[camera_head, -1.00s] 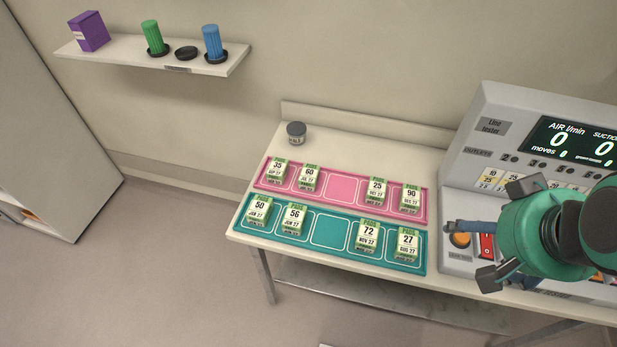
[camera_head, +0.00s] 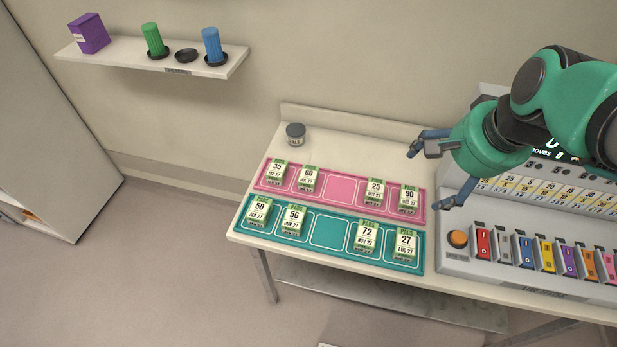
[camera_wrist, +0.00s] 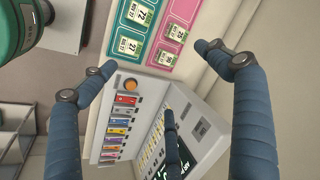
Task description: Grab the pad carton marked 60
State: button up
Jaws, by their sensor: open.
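The pad carton marked 60 (camera_head: 308,178) is a small white and green box on the pink mat (camera_head: 341,188), second from the left, between the carton marked 35 (camera_head: 276,171) and an empty outlined slot. In the head view my gripper (camera_head: 430,177) is open and empty above the right end of the pink mat, well to the right of the 60 carton. In the wrist view the open fingers (camera_wrist: 160,90) spread over the tester and the mats' ends. The 60 carton is not visible in the wrist view.
Cartons 25 (camera_head: 374,191) and 90 (camera_head: 409,199) stand on the pink mat. The teal mat (camera_head: 330,231) in front holds 50, 56, 72 and 27. A dark-lidded jar (camera_head: 295,134) stands behind. The line tester (camera_head: 525,240) stands at right. A wall shelf (camera_head: 120,54) is at upper left.

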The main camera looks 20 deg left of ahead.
jog(key=w+a+f+m+g+y+p, duration=0.1)
jog(key=w+a+f+m+g, duration=0.1)
jog(key=w+a+f+m, duration=0.45)
jog(key=w+a+f+m+g+y+p, duration=0.1)
jog(key=w+a+f+m+p, duration=0.15)
jog(key=w+a+f, duration=0.7)
jog(key=w+a+f+m, duration=0.2)
jog(key=w+a+f, duration=0.1)
jog(key=a, duration=0.2)
jog(key=w+a+f+m+g, duration=0.1)
jog(key=w+a+f+m, duration=0.1)
jog(key=w+a+f, duration=0.1)
jog(key=shift+a+f+y, duration=0.4)
jog(key=shift+a+f, duration=0.15)
jog(key=shift+a, duration=0.6)
jog(key=b, duration=0.1)
send_over(310, 174)
jog(key=d, duration=0.2)
jog(key=shift+f, duration=3.95)
jog(key=shift+b+x, duration=0.4)
jog(key=shift+x, duration=2.25)
jog(key=shift+d, duration=0.1)
